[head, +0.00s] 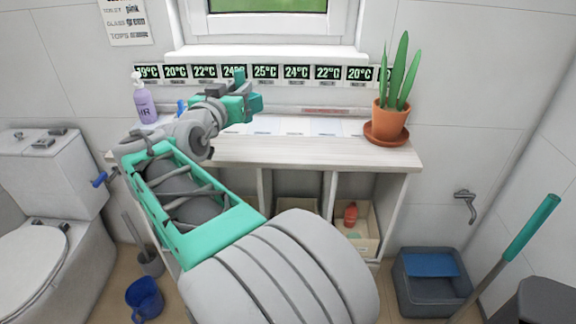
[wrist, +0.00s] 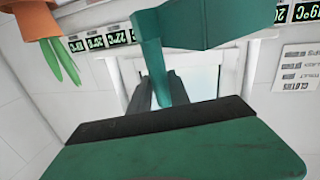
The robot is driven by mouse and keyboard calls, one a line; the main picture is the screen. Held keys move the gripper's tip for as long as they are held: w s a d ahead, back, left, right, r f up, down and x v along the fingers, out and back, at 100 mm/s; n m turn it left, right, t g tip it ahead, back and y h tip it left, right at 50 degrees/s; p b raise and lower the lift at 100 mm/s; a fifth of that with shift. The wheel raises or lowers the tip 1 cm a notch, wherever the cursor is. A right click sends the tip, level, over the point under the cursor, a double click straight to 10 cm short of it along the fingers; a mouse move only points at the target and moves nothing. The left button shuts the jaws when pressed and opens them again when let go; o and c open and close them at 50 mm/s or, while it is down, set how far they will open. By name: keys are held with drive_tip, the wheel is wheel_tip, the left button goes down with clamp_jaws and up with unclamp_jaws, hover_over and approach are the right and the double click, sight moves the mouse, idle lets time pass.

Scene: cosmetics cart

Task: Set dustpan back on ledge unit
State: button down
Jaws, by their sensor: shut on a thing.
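My gripper (wrist: 160,88) is shut on a teal piece of the dustpan (wrist: 205,24), which sits between its two grey fingers in the wrist view. The dustpan's wider part spreads past the fingertips and is cut off by the top edge. In the head view my gripper (head: 228,103) and the teal dustpan (head: 249,103) are over the left half of the ledge unit (head: 290,152), below the window. The unit is a white-topped piece with open compartments below. I cannot tell the dustpan's exact height above the top. My arm hides part of the unit's left side.
A potted cactus (head: 391,121) stands at the top's right end and a lilac pump bottle (head: 144,102) at its left end. Temperature cards (head: 265,73) line the wall behind. The middle-right top looks clear.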

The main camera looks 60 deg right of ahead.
drive_tip(key=s+d+f+m+g+b, duration=0.15)
drive_tip(key=s+d+f, duration=0.35)
drive_tip(key=s+d, duration=0.55)
drive_tip(key=shift+m+g+h, duration=0.25)
drive_tip(key=shift+m+h, duration=0.1)
drive_tip(key=shift+h, duration=0.05)
drive_tip(key=d+f, duration=0.1)
drive_tip(key=f, duration=0.1)
drive_tip(key=d+f, duration=0.2)
drive_tip(key=f, duration=0.1)
drive_tip(key=d+f, duration=0.2)
drive_tip(key=f, duration=0.1)
drive_tip(key=shift+w, duration=0.15)
drive_tip(key=shift+f, duration=0.1)
drive_tip(key=shift+f+b, duration=0.25)
drive_tip(key=shift+b, duration=0.25)
drive_tip(key=c, duration=1.2)
unclamp_jaws()
